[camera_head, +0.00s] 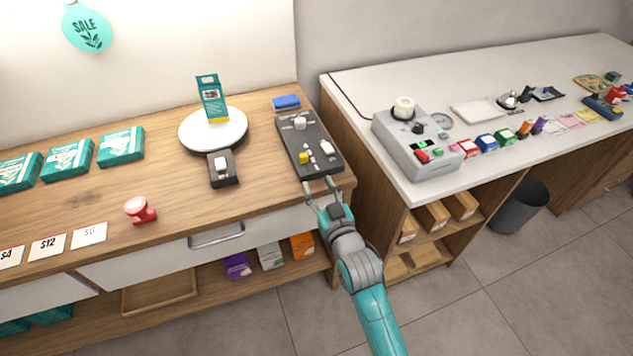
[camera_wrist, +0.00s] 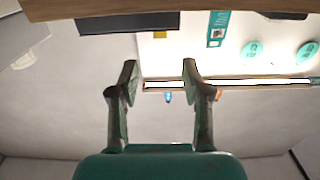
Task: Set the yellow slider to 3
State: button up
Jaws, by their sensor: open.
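The yellow slider (camera_head: 303,158) is a small yellow knob on a dark panel (camera_head: 292,152) near the right end of the wooden counter. White knobs (camera_head: 300,123) stand on the same panel. Any scale marks are too small to read. My gripper (camera_head: 319,186) is open and empty, just in front of the panel's near edge, apart from the slider. In the wrist view, which appears upside down, the panel (camera_wrist: 100,24) is at the top with a small yellow patch (camera_wrist: 159,34), likely the slider. The open fingers (camera_wrist: 160,68) show below it.
A blue block (camera_head: 286,102) lies behind the panel. To the left are a small dark switch box (camera_head: 222,170) and a round white stand (camera_head: 235,134) bearing a teal box (camera_head: 210,100). A grey machine (camera_head: 400,150) stands on the white counter at right, across a gap.

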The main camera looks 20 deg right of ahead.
jog(key=c, duration=0.6)
jog(key=shift+r+m, duration=0.1)
jog(key=shift+m, duration=0.3)
grip_shut()
jog(key=m+g, duration=0.3)
jog(key=m, duration=1.4)
send_near(305, 160)
jog(key=x, duration=0.7)
